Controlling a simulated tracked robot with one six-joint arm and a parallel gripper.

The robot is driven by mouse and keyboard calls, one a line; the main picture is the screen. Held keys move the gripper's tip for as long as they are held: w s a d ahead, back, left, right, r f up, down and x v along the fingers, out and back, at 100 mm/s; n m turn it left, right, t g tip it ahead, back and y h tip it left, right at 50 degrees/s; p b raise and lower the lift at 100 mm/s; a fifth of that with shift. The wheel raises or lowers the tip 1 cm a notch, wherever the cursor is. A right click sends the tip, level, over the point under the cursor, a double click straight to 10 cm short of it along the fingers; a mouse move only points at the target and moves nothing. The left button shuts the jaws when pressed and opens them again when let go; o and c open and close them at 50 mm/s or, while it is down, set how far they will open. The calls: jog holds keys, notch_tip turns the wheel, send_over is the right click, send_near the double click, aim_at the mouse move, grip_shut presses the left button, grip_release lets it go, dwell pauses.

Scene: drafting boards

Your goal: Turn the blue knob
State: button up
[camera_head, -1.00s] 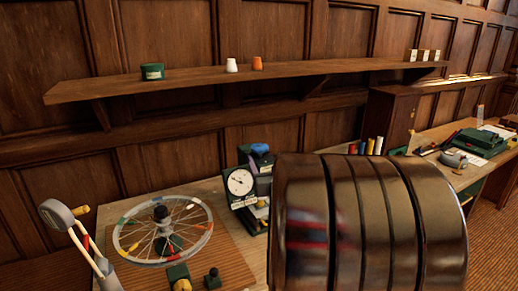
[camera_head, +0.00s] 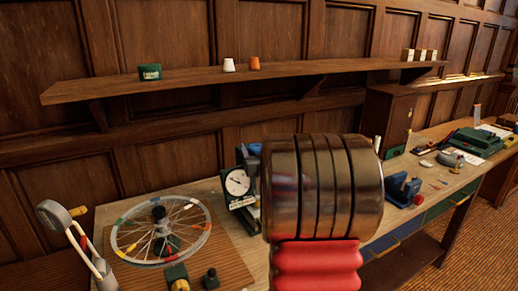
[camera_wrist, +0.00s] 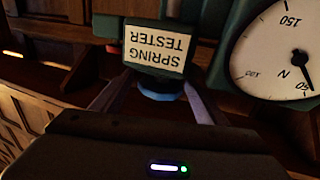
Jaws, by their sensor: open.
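The spring tester is a dark green device with a white dial (camera_head: 238,182), standing on the bench in the head view. Its blue knob (camera_head: 255,149) shows only in part at its top, beside my arm. In the wrist view the dial (camera_wrist: 283,50) and the upside-down "SPRING TESTER" label (camera_wrist: 155,48) are close. The blue knob (camera_wrist: 160,90) shows below the label, partly hidden by it. My gripper (camera_wrist: 152,100) is open, with one finger on each side of the knob in the picture. I cannot tell if they touch it. The head view hides my gripper behind my arm.
A spoked wheel (camera_head: 160,230) on a wooden board is left of the tester, with a lamp-like stand (camera_head: 75,240) beyond. A blue device (camera_head: 402,188) and a green box (camera_head: 475,140) are to the right. A wall shelf (camera_head: 200,80) runs above.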

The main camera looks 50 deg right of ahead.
jog(key=c, duration=1.1)
jog(key=shift+o, duration=0.2)
jog(key=shift+s+m+g+h, duration=0.1)
jog(key=shift+m+g+h, duration=0.45)
jog(key=shift+h, duration=0.25)
jog(key=o, duration=1.1)
jog(key=shift+c, duration=0.2)
jog(key=shift+a, duration=0.1)
